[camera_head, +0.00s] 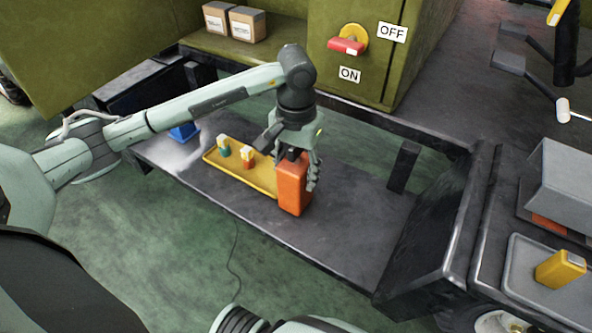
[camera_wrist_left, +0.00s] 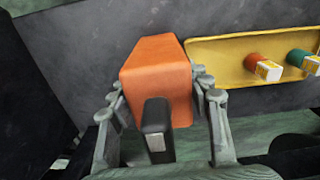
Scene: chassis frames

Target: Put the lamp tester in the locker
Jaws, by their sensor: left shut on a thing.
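An orange block-shaped device (camera_head: 293,187), which I take to be the lamp tester, stands upright at the dark metal shelf (camera_head: 345,235). My left gripper (camera_head: 296,163) comes down over its top and is shut on it. In the left wrist view the orange device (camera_wrist_left: 157,70) sits between the fingers of the left gripper (camera_wrist_left: 163,98), with a black part (camera_wrist_left: 156,130) in front of it. Whether its base touches the shelf is unclear. An olive-green cabinet (camera_head: 345,95), possibly the locker, stands behind, with a red-handled switch between ON and OFF labels. My right gripper is out of view.
A yellow tray (camera_head: 218,163) with two small coloured pieces lies left of the device. Two small boxes (camera_head: 233,22) sit on an olive ledge. A grey tray (camera_head: 525,290) with a yellow block (camera_head: 560,268) is at right. Dark frame bars (camera_head: 425,225) edge the shelf.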

